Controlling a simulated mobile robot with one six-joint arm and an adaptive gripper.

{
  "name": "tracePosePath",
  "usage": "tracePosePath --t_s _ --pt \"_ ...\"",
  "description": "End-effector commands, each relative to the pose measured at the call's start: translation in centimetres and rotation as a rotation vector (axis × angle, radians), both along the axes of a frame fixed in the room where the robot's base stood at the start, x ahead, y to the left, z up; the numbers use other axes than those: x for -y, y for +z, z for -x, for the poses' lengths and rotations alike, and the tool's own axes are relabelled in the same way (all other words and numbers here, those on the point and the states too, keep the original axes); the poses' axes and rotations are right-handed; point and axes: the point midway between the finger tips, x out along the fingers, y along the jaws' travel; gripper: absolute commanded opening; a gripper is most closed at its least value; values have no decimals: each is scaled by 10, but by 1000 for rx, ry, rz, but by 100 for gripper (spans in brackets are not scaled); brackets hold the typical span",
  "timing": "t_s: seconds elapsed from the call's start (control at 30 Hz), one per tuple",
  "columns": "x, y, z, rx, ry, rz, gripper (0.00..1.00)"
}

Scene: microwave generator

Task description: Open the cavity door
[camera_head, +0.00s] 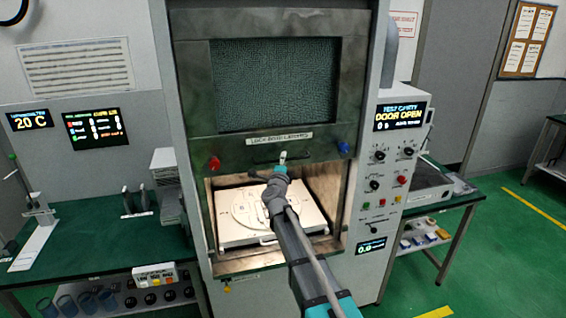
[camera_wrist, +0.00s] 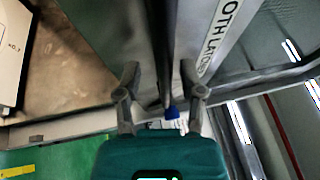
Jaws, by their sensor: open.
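The cavity door (camera_head: 190,100) is a dark framed panel with a mesh window, raised above the open cavity (camera_head: 318,190). It has a dark bar handle (camera_head: 262,158) at its lower edge, with a red latch knob (camera_head: 214,163) on the left and a blue latch knob (camera_head: 344,148) on the right. My gripper (camera_head: 283,158) is at the middle of the handle. In the wrist view my gripper (camera_wrist: 160,72) has its fingers apart, with a dark bar running between them. The blue knob (camera_wrist: 172,112) shows behind. I cannot tell whether the fingers touch the bar.
A white tray (camera_head: 235,238) with a round plate sits inside the cavity, partly behind my arm. The control panel (camera_head: 388,165) at right has a display reading "DOOR OPEN". Green-topped benches stand at left (camera_head: 100,250) and right (camera_head: 455,200). The floor at right is clear.

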Motion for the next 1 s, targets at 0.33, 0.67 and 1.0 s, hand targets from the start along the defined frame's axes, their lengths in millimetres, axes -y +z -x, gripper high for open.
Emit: tracePosePath --t_s 0.33,0.67,1.0 --pt "0 -27 0 0 0 0 51" --pt "0 -55 0 0 0 -1 51" --pt "0 -83 0 0 0 -1 51"
